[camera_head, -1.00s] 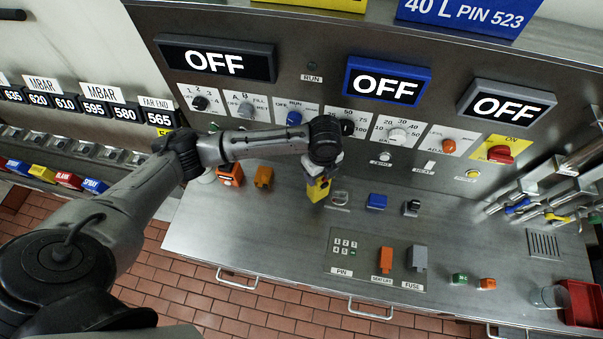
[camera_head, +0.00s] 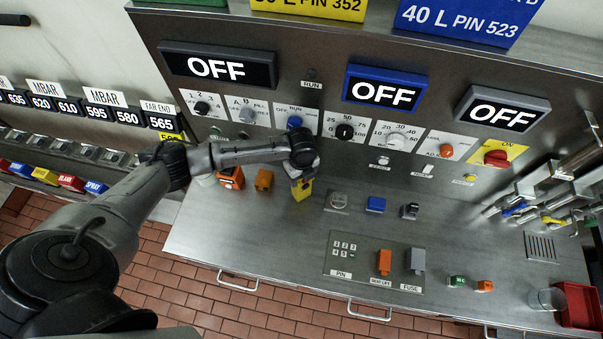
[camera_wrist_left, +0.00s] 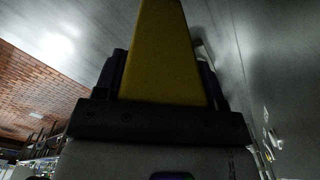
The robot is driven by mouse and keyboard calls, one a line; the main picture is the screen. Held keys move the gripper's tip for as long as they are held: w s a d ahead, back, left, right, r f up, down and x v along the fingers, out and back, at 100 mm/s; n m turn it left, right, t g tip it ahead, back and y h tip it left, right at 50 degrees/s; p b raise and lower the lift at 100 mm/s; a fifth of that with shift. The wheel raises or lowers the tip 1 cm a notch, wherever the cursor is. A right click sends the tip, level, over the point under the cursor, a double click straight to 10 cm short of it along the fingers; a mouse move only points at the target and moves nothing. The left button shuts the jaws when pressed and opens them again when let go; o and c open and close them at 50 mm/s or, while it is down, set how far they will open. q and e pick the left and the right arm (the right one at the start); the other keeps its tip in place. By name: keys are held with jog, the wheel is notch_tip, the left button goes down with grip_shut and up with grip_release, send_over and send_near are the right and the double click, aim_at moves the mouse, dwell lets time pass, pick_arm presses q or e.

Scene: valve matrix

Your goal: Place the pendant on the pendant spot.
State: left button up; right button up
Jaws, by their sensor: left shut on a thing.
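A yellow block with dark parts, which looks like the pendant (camera_head: 302,190), is in my left gripper (camera_head: 301,179), just above or on the steel worktop. I cannot tell whether its lower end touches the surface. In the left wrist view the yellow pendant (camera_wrist_left: 165,50) stands long and tapered between the dark fingers of my left gripper (camera_wrist_left: 163,75), which are shut on it. No marking that I can read as the pendant spot shows; it may be hidden. My right gripper is not in view.
Left of the pendant stand an orange block (camera_head: 264,180) and an orange-and-black device (camera_head: 231,178). A knob panel rises behind. The worktop's front left (camera_head: 235,235) is clear.

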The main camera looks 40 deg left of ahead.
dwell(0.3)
pick_arm(q)
jog(key=o, duration=1.4)
jog(key=shift+f, duration=0.15)
